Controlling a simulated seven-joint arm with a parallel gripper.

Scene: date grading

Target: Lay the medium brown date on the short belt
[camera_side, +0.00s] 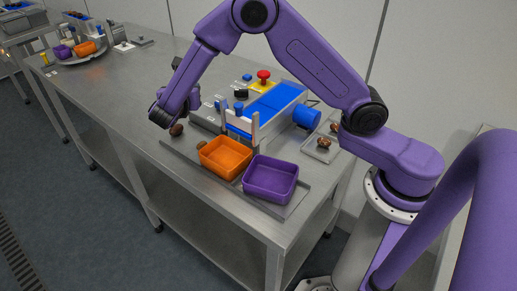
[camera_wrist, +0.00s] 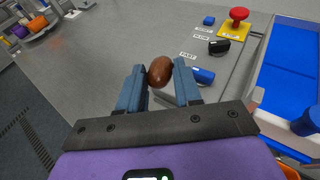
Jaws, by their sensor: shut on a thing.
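My gripper (camera_wrist: 160,78) is shut on a brown date (camera_wrist: 160,69), which sits between the two blue-grey fingertips in the wrist view. In the side view the date (camera_side: 177,130) shows just below my gripper (camera_side: 172,118), over the steel table left of the orange bin. I cannot tell whether it clears the table. The short belt (camera_side: 275,101) is blue and lies to the right of my gripper; it also shows at the right of the wrist view (camera_wrist: 287,70).
An orange bin (camera_side: 225,158) and a purple bin (camera_side: 271,179) stand on a tray at the table's front. A red button (camera_side: 263,75) sits behind the belt. A white upright frame (camera_side: 256,130) stands at the belt's near end. More dates lie on a tray (camera_side: 312,152) at right.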

